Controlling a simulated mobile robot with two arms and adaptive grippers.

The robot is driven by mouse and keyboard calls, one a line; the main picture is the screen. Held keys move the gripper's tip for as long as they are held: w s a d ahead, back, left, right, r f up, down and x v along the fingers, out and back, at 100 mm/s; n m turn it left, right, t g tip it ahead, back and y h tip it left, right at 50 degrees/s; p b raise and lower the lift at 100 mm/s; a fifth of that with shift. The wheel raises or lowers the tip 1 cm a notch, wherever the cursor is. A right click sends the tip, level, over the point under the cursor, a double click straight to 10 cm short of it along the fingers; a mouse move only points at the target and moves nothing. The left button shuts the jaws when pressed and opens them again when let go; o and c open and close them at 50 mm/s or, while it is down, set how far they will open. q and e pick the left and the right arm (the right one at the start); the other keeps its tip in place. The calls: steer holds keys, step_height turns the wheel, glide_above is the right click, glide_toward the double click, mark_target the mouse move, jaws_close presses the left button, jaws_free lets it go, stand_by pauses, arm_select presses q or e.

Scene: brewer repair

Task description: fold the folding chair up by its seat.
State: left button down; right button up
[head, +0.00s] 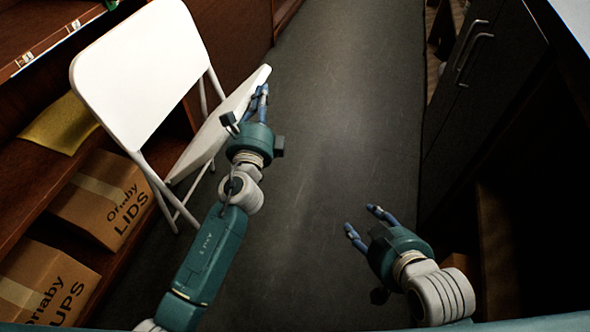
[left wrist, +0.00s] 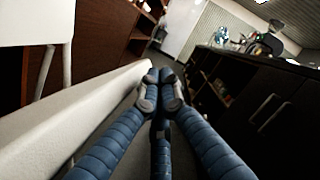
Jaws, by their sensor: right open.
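The white folding chair (head: 140,72) stands at the left in the head view, its backrest towards me. Its seat (head: 208,138) is out from the frame and looks slanted in the picture. My left gripper (head: 262,92) is at the seat's outer right edge, partly hiding it. In the left wrist view the left fingers (left wrist: 160,77) come together at their tips, with the pale seat edge (left wrist: 75,115) running along their left side. I cannot tell whether they touch it. My right gripper (head: 363,219) is open and empty above the floor, away from the chair.
Wooden shelves with cardboard boxes (head: 100,198) and a yellow item (head: 58,124) stand close behind the chair at the left. Dark cabinets (head: 485,75) with handles line the right. The grey floor (head: 340,110) between them is clear.

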mark_target(245, 94)
arm_select(q)
steer(key=shift+w+a+r+n+p, duration=0.2)
steer(key=shift+a+r+n+p, duration=0.1)
steer(key=shift+a+r+p, duration=0.3)
steer(key=shift+w+a+r+n+p, duration=0.15)
steer(key=shift+a+r+n+p, duration=0.15)
steer(key=shift+a+r+p, duration=0.2)
steer(key=shift+a+r, duration=0.1)
steer(key=shift+a, duration=0.1)
steer(key=shift+w+a+r+n+p, duration=0.15)
steer(key=shift+a+n+p, duration=0.1)
steer(key=shift+a+p, duration=0.1)
steer(key=shift+w+a+r+n+p, duration=0.1)
steer(key=shift+a+r+n+p, duration=0.05)
steer(key=shift+a+n+p, duration=0.15)
steer(key=shift+a, duration=0.1)
arm_select(e)
steer(key=s+d+f+g, duration=0.1)
steer(key=s+f+g, duration=0.1)
steer(key=s, duration=0.4)
steer(key=s+d+f+g+h, duration=0.1)
steer(key=s+d+f+g, duration=0.1)
steer(key=s+g, duration=0.2)
steer(key=shift+s+h, duration=0.3)
steer(key=shift+s, duration=0.95)
arm_select(q)
steer(key=shift+w+a+r, duration=0.1)
arm_select(e)
steer(key=shift+f, duration=0.25)
